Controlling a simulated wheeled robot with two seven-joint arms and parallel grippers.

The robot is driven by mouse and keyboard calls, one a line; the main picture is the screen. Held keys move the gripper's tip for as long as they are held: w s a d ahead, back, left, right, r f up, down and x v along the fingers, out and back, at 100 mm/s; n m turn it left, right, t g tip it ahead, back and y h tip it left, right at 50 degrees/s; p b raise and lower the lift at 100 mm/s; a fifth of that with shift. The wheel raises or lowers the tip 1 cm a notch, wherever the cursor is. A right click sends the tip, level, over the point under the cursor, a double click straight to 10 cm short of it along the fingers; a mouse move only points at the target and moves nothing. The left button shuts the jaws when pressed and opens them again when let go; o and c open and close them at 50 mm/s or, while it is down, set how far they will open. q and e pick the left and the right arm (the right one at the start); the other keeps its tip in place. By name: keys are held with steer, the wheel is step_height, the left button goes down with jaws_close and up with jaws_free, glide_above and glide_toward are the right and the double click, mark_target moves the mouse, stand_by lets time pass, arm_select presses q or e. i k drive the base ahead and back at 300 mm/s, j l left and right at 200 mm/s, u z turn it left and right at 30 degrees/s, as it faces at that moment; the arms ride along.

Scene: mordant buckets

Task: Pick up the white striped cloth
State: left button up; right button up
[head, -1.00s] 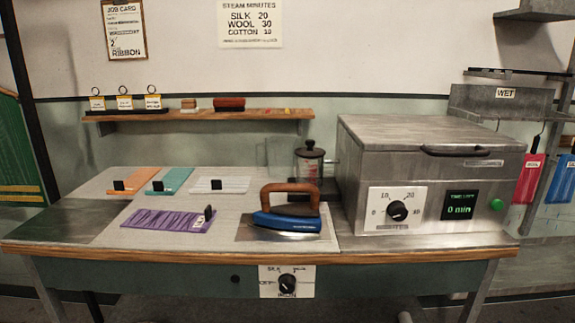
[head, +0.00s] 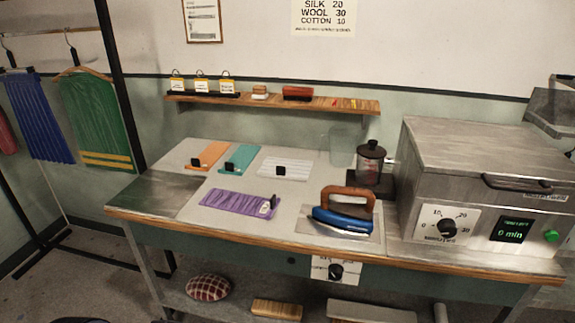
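The white striped cloth (head: 294,167) lies flat on the grey pad of the work table, towards the back. A small black clip or block (head: 280,170) sits on its front edge. A teal cloth (head: 241,157) lies to its left and a purple cloth (head: 232,203) lies in front of it. Neither of my grippers shows in the head view.
A blue iron (head: 344,218) with a wooden handle stands right of the purple cloth. A steel steamer box (head: 470,145) fills the table's right end. A glass press (head: 370,163) stands behind the iron. An orange cloth (head: 209,154) lies at left. Garments hang far left.

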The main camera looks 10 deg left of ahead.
mark_target(282, 168)
steer(key=i+j+u, duration=0.55)
steer(key=i+u, duration=0.15)
steer(key=i+j+u, duration=0.1)
steer(key=i+u, duration=0.25)
steer(key=i, duration=0.2)
